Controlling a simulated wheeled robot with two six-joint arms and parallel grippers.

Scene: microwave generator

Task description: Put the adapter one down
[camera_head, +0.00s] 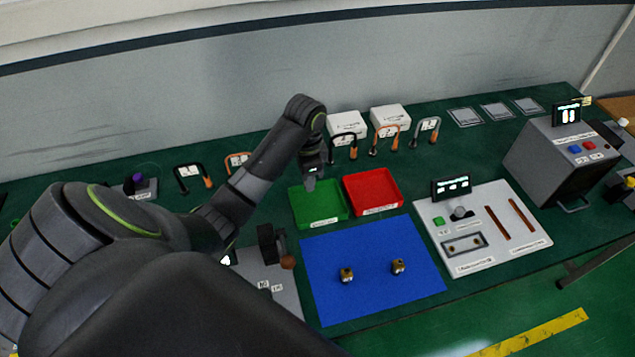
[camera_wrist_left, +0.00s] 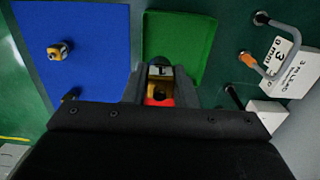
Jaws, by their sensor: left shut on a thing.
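My left gripper (camera_head: 311,184) reaches down over the green tray (camera_head: 334,211), near its back left part. In the left wrist view the gripper (camera_wrist_left: 159,88) is shut on a small brass-yellow adapter (camera_wrist_left: 160,85), with a red patch just below it. The fingers hide most of the held adapter. The green tray (camera_wrist_left: 178,32) shows beyond the fingertips; I cannot tell whether the adapter touches it. Two other brass adapters, one on the left (camera_head: 346,274) and one on the right (camera_head: 398,267), stand on the blue mat (camera_head: 325,300). My right gripper is out of view.
A red tray (camera_head: 373,190) stands right beside the green one. Behind are white boxes (camera_head: 347,123) and hooked cables (camera_head: 389,131). A white panel (camera_head: 520,225) with a display and a grey device (camera_head: 555,160) stand on the right.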

